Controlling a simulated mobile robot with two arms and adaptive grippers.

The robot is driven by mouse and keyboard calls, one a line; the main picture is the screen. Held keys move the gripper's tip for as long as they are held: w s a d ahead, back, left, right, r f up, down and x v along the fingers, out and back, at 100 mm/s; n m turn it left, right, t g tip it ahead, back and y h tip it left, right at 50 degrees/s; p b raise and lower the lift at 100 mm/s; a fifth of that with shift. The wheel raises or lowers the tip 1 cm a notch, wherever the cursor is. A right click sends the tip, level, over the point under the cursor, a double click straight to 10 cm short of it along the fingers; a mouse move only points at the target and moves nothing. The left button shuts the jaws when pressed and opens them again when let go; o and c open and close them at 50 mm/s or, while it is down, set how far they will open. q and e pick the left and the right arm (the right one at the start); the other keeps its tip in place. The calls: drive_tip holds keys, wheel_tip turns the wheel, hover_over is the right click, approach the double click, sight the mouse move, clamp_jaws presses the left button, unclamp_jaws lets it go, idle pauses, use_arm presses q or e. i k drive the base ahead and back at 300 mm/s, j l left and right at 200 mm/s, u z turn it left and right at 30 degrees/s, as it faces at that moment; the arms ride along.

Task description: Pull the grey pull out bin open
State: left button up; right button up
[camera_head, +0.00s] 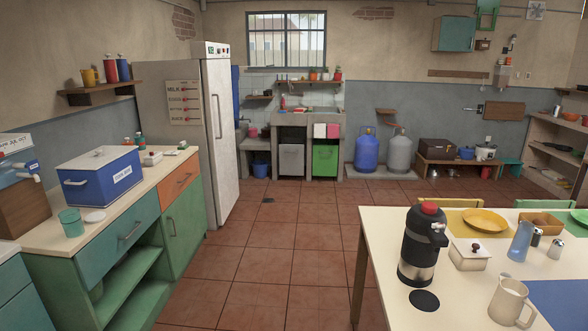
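The grey pull out bin (291,160) is at the far end of the room, under the tiled counter (308,118) and to the left of a green bin (325,160). Its grey front looks flush with the counter's supports, so it appears shut. A thin darker line shows near its top edge, but the handle is too small to make out. Neither of my grippers is in view.
Red tiled floor (255,262) runs clear towards the bin. A white fridge (205,130) and green cabinet (184,225) stand on the left. A cream table (390,240) with a flask (421,245) stands front right. Gas cylinders (367,150) are right of the counter.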

sight(292, 149)
drive_tip(key=i+j+u, duration=0.3)
drive_tip(key=i, duration=0.25)
drive_tip(key=i+j+u, duration=0.15)
drive_tip(key=i+u, duration=0.2)
drive_tip(key=i, duration=0.25)
drive_tip(key=i+z, duration=0.3)
drive_tip(key=i, duration=0.45)
drive_tip(key=i+j+z, duration=0.15)
drive_tip(key=i+z, duration=0.15)
drive_tip(key=i, duration=0.45)
drive_tip(key=i+j+z, duration=0.15)
drive_tip(key=i, duration=4.4)
